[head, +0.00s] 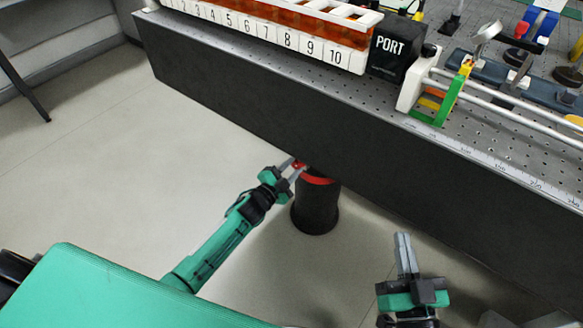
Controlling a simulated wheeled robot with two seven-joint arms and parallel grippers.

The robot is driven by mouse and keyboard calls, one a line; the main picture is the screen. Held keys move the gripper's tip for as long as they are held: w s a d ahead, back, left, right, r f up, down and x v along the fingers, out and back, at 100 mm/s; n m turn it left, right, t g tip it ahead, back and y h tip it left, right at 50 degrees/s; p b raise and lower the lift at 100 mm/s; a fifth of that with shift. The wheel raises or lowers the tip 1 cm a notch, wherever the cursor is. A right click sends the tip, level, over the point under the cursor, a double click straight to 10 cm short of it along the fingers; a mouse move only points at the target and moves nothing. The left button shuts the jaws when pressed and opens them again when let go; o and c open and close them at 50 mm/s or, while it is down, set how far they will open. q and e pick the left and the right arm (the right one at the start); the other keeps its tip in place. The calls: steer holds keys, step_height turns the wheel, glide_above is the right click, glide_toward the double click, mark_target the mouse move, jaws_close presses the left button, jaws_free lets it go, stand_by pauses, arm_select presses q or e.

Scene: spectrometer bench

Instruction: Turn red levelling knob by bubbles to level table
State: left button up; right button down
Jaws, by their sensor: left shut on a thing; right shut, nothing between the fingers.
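The red levelling knob (318,180) shows as a red ring near the top of a black table leg (316,212), under the front edge of the optical table (250,108). My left gripper (297,166) is at the left side of this ring, shut on a red part of the knob. The table top hides what lies above the knob. My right gripper (403,240) is shut and empty, in front of the table's front face, to the right of the leg and apart from it. I cannot make out the bubbles in this view.
White rails, a green-yellow bracket (450,98) and several optics fill the right side.

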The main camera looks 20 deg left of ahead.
arm_select(q)
steer(key=shift+m, duration=1.1)
arm_select(e)
steer(key=shift+f, duration=0.15)
arm_select(q)
steer(key=shift+f, duration=0.1)
steer(key=o, duration=1)
steer(key=shift+s, duration=0.15)
steer(key=shift+s+a, duration=0.15)
steer(key=shift+s, duration=0.15)
steer(key=shift+p+v, duration=1.15)
steer(key=shift+v, duration=5.3)
arm_select(e)
steer(key=s+a+f+g, duration=0.2)
steer(key=s+f+g, duration=0.2)
steer(key=f, duration=0.5)
steer(key=shift+s+g+h, duration=0.15)
steer(key=shift+g+h, duration=0.15)
steer(key=shift+g, duration=0.8)
